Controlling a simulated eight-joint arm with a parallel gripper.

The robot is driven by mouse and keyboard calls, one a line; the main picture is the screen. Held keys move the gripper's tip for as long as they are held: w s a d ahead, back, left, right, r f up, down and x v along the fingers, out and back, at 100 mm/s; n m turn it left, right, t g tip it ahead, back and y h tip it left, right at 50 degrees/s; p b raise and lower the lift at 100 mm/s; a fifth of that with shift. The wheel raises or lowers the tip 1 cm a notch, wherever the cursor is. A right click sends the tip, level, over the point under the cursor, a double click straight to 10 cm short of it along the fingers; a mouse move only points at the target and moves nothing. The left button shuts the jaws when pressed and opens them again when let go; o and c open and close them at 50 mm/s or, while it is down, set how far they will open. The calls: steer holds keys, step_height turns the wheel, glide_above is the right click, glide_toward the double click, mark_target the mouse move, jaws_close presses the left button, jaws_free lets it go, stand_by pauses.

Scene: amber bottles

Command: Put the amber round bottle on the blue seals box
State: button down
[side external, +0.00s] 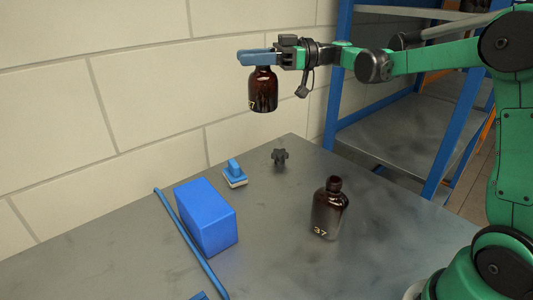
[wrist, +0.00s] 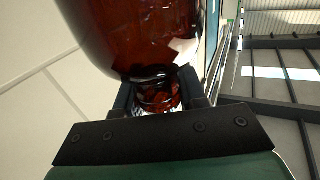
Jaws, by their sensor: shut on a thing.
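My gripper (side external: 260,57) is shut on the neck of an amber round bottle (side external: 263,90). The bottle hangs upright, high above the back of the table. In the wrist view the bottle's brown body (wrist: 140,35) fills the top, with its neck between the fingers (wrist: 157,98). The blue seals box (side external: 205,217) stands on the table, lower and to the left of the held bottle in the side view. Its top shows nothing on it. The held bottle is apart from the box.
A second amber bottle (side external: 329,210) marked 37 stands on the grey table (side external: 275,265). A blue-handled stamp-like item (side external: 235,174) and a black knob (side external: 280,157) lie behind. A blue rod (side external: 187,240) runs along the box's left. A blue shelf rack (side external: 385,130) stands at the right.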

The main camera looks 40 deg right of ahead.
steer(key=a+r, duration=0.3)
steer(key=a, duration=0.5)
steer(key=a+r, duration=0.3)
steer(key=a, duration=0.4)
step_height(320, 180, down, 20)
steer(key=shift+r, duration=0.2)
steer(key=c, duration=0.5)
jaws_free()
steer(key=shift+f, duration=0.1)
steer(key=shift+d, duration=0.2)
steer(key=v, duration=1.1)
steer(key=shift+d, duration=0.25)
